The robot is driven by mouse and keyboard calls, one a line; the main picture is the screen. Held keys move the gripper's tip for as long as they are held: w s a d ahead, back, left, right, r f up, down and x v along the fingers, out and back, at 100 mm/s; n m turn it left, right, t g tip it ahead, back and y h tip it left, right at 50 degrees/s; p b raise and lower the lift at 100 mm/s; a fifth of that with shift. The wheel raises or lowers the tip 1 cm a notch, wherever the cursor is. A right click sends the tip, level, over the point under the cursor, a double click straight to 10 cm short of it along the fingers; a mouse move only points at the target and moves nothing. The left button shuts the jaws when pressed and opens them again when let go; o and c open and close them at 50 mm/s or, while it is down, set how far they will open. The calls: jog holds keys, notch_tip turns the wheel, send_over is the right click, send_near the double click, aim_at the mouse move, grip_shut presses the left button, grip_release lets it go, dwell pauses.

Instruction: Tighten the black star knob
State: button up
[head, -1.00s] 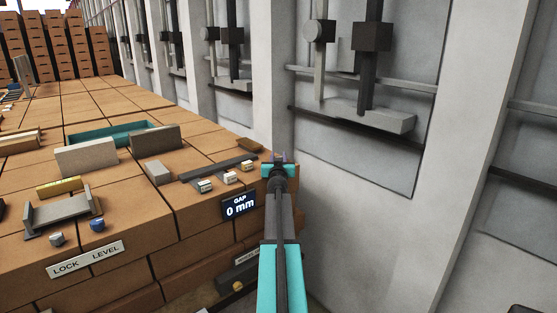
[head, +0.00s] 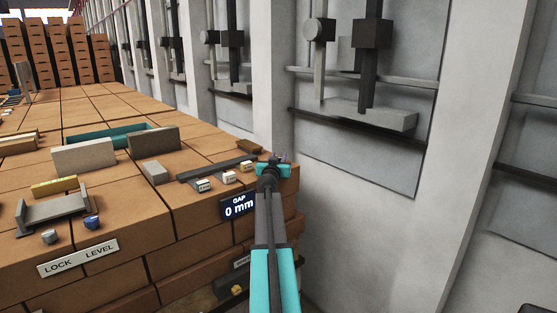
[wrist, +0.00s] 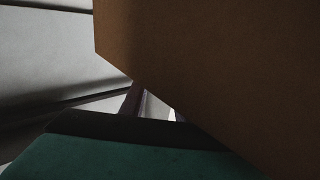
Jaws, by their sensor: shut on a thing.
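My gripper (head: 275,161) is at the right edge of the brick bench, beside the end of a dark rail (head: 215,169). It is shut on a small dark thing, seemingly the black star knob, which the gripper and wrist almost wholly hide. In the wrist view, a large brown block face (wrist: 225,70) fills the right and covers the fingertips. The dark and teal gripper body (wrist: 130,150) shows along the bottom. A display (head: 238,205) below the rail reads "GAP 0 mm".
Small light labelled blocks (head: 203,186) stand by the rail. Grey blocks (head: 154,141), a teal tray (head: 75,140) and a grey channel piece (head: 52,212) lie further left, above a "LOCK LEVEL" label (head: 78,258). A grey wall (head: 350,160) rises close on the right.

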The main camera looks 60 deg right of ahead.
jog(key=shift+s+f, duration=0.1)
jog(key=o, duration=1.1)
jog(key=shift+c, duration=0.2)
jog(key=shift+a, duration=0.15)
jog(key=b+v, duration=0.3)
jog(key=v, duration=1)
jog(key=shift+s+a, duration=0.2)
jog(key=shift+a, duration=0.05)
